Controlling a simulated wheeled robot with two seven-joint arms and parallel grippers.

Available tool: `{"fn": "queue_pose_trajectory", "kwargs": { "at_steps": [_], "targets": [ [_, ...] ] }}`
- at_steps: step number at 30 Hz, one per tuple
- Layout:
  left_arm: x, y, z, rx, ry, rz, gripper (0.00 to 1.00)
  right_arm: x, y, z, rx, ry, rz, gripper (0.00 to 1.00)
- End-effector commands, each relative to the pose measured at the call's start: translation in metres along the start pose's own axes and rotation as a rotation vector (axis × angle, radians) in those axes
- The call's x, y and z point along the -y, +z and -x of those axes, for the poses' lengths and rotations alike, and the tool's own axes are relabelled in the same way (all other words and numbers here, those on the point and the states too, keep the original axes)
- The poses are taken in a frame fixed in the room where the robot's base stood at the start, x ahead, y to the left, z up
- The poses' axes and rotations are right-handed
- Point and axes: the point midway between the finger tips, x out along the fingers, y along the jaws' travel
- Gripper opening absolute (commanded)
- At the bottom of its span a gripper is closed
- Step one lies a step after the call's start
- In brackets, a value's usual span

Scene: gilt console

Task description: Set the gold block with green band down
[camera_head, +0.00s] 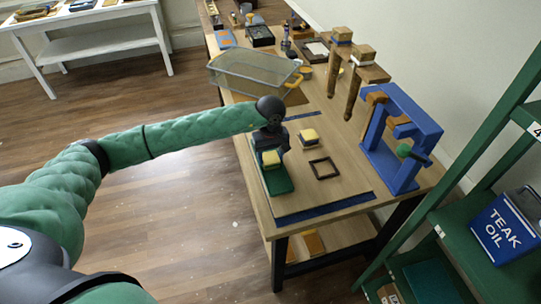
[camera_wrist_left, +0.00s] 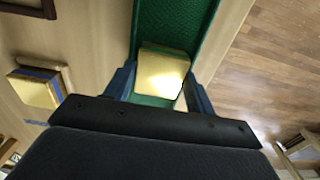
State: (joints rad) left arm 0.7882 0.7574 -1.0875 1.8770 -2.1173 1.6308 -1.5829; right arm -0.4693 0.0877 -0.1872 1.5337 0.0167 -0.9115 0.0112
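The gold block (camera_head: 270,158) is at my left gripper (camera_head: 270,146), over the green tray (camera_head: 279,182) near the bench's left edge. In the left wrist view the block (camera_wrist_left: 163,72) sits between the two blue fingers (camera_wrist_left: 160,80), which appear to touch its sides. Green tray surface (camera_wrist_left: 178,22) shows around and beyond it. Green shows at the block's lower edge, but I cannot tell band from tray. Whether the block rests on the tray or hangs just above it is unclear. My right gripper is out of view.
A second gold block with a blue band (camera_wrist_left: 35,92) lies to the right of the tray in the head view (camera_head: 308,136). A blue stand (camera_head: 398,140) and a wire basket (camera_head: 252,75) flank the work area.

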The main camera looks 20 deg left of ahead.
Motion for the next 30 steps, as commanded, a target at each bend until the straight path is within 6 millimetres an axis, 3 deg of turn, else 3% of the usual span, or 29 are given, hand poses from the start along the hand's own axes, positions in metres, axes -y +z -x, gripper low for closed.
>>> {"fn": "queue_pose_trajectory", "kwargs": {
  "at_steps": [2, 17, 22, 27, 30],
  "targets": [
    [0.0, 0.0, 0.0, 0.0, 0.0, 0.0, 0.72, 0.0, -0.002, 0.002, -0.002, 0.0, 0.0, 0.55],
    [0.0, 0.0, 0.003, 0.0, 0.0, 0.0, 0.72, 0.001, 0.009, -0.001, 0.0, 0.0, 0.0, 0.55],
    [0.0, -0.001, 0.008, -0.001, 0.001, 0.0, 0.72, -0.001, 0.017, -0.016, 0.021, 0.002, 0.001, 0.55],
    [0.0, -0.001, 0.019, -0.001, 0.001, 0.0, 0.72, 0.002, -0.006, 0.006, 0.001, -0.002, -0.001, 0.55],
    [-0.001, -0.001, 0.029, -0.002, 0.002, 0.0, 0.72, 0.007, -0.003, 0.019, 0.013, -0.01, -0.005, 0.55]
  ]
}}
